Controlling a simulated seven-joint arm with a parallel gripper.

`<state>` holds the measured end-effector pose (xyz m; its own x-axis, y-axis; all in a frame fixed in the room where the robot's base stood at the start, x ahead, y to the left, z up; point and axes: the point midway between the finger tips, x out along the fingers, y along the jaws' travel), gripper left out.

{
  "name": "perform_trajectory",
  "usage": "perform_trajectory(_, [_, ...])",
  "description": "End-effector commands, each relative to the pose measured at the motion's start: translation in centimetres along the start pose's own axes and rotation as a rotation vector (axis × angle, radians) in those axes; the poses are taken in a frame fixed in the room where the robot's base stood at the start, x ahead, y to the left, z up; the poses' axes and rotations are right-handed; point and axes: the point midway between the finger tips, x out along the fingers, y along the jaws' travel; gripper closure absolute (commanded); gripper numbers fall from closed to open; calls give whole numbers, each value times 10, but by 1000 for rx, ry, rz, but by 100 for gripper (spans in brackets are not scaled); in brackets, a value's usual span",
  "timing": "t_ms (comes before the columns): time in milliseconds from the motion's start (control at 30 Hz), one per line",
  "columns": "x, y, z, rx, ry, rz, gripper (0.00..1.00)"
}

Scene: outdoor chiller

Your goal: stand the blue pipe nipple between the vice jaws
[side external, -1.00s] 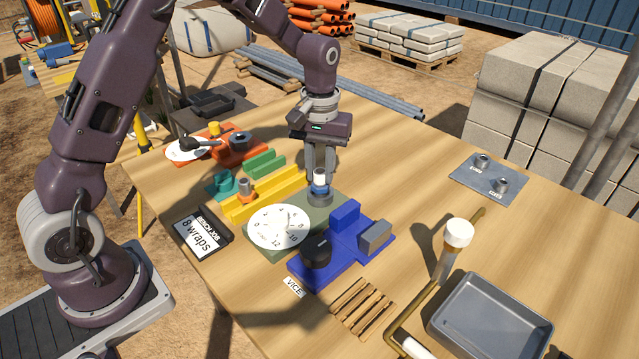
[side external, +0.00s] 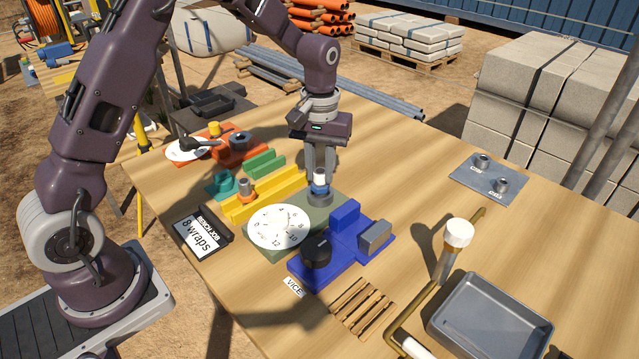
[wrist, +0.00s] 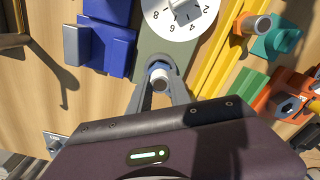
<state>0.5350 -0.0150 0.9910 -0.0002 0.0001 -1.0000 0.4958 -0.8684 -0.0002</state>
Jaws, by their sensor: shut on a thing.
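My gripper (side external: 320,174) points down at the back corner of the green dial base (side external: 284,208), shut on the blue pipe nipple (side external: 320,188). The nipple is upright, with a white upper end and a blue band, and its foot is at a grey round holder (side external: 320,199). In the wrist view the nipple (wrist: 160,78) is between the fingertips. I cannot tell whether it is lifted clear of the holder. The blue vice (side external: 330,258) stands in front, with a blue jaw (side external: 345,216), a grey jaw (side external: 375,236) and a black knob (side external: 316,251). The gap between the jaws is empty.
A white numbered dial (side external: 278,227) lies beside the vice. A yellow rail (side external: 264,196) and an orange stand (side external: 246,188) are to the left. A grey tray (side external: 490,315), brass pipe with a white-capped post (side external: 458,234) and wooden slats (side external: 362,307) are in front.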

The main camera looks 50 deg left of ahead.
Motion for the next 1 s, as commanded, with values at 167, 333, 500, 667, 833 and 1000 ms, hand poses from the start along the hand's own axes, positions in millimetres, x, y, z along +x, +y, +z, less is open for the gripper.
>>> perform_trajectory(167, [0, 0, 0, 0, 0, 0, 100])
perform_trajectory(333, [0, 0, 0, 0, 1, 1, 100])
perform_trajectory(500, [-15, 0, -1, 0, 3, 2, 100])
perform_trajectory(667, [-36, 1, -1, 0, 3, 2, 100])
perform_trajectory(833, [-58, 0, -1, -1, 3, 2, 100])
perform_trajectory(1000, [-70, 0, 0, 0, 1, 1, 100])
